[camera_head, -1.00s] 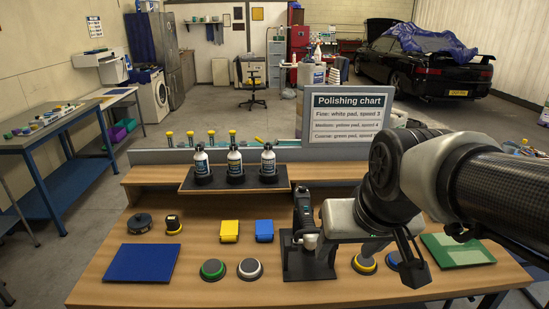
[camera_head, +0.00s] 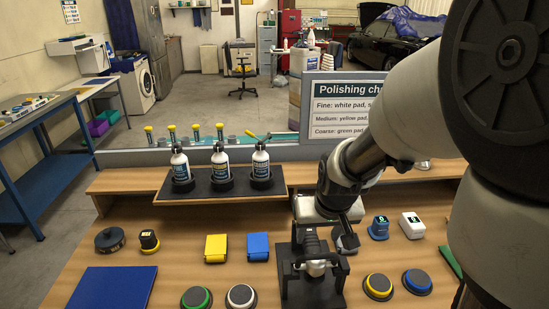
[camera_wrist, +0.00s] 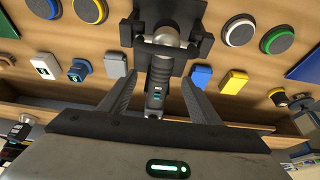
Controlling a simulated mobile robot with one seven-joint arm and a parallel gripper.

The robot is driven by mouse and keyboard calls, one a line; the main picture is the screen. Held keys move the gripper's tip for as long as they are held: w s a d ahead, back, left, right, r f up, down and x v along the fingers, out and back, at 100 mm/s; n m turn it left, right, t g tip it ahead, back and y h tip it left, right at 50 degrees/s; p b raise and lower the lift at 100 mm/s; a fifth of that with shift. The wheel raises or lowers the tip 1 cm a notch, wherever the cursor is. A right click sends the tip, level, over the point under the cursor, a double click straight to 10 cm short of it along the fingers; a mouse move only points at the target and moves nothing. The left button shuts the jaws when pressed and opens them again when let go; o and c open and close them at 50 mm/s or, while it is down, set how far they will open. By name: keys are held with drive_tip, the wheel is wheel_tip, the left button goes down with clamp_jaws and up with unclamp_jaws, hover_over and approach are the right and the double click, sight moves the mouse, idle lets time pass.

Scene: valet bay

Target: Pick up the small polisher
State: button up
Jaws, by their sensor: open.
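The small polisher (camera_head: 313,249) rests in a black stand (camera_head: 297,290) on the wooden workbench. It has a dark body and a pale head, and my gripper partly hides it in the head view. In the wrist view the polisher (camera_wrist: 157,86) lies between the two fingers of my gripper (camera_wrist: 160,95), with a gap on each side. My gripper is open, and it does not appear to touch the polisher. My gripper (camera_head: 328,238) also shows above and behind the stand in the head view.
Yellow-ringed (camera_head: 378,286) and blue-ringed (camera_head: 417,281) pads lie right of the stand. Green-ringed (camera_head: 197,298) and white-ringed (camera_head: 241,297) pads lie left. A blue box (camera_head: 258,247) and yellow box (camera_head: 216,248) sit nearby. Bottles stand on a raised black tray (camera_head: 200,196) behind.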

sight(312, 241)
drive_tip(key=x, duration=0.3)
drive_tip(key=shift+w+f, duration=0.1)
drive_tip(key=shift+f, duration=0.1)
drive_tip(key=shift+w+b+x, duration=0.2)
drive_tip(key=shift+b+x, duration=0.15)
drive_tip(key=shift+x, duration=1.2)
drive_tip(key=shift+w+b+x, duration=0.15)
drive_tip(key=shift+b+x, duration=0.2)
drive_tip(key=shift+x, duration=1.25)
drive_tip(key=shift+a+r, duration=0.15)
drive_tip(key=shift+r, duration=0.05)
drive_tip(key=c, duration=1.3)
drive_tip(key=shift+w+r, duration=0.1)
clamp_jaws()
wheel_tip(312, 241, up, 10)
drive_tip(key=shift+p, duration=0.9)
